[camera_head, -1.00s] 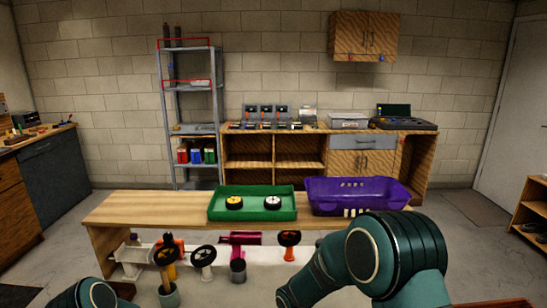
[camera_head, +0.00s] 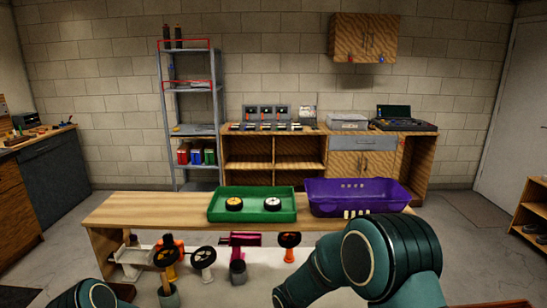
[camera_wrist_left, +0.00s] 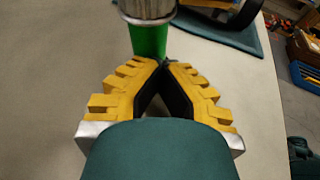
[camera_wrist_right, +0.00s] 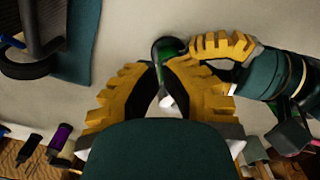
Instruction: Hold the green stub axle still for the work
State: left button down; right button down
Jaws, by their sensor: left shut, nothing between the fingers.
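In the left wrist view a green cylinder, likely the green stub axle (camera_wrist_left: 150,42), stands below a metal sleeve (camera_wrist_left: 147,9), just beyond my fingertips. My left gripper (camera_wrist_left: 163,67) has its yellow fingers closed to a point, with nothing between them. In the right wrist view a round green part (camera_wrist_right: 168,46) shows beyond the fingertips of my right gripper (camera_wrist_right: 168,65); I cannot tell whether these fingers touch it. A small white shape (camera_wrist_right: 166,99) shows between the right fingers. My left gripper comes in from the right there, close to the green part. The head view shows neither gripper.
A green tray (camera_head: 217,211) with two wheels and a purple bin (camera_head: 320,198) stand on the wooden bench. In front are a pale frame (camera_head: 128,256) and several upright coloured parts. A dark teal mat (camera_wrist_left: 235,38) lies beyond my left gripper.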

jog(key=shift+s+a, duration=0.3)
jog(key=shift+a, duration=0.05)
dwell(0.4)
jog(key=shift+s+a, duration=0.15)
jog(key=shift+a, duration=0.25)
jog(key=shift+s, duration=0.15)
dwell(0.4)
notch_tip(320, 180, up, 6)
jog(key=shift+s, duration=0.25)
dwell(0.4)
jog(key=shift+w+d, duration=0.1)
jog(key=shift+d, duration=0.05)
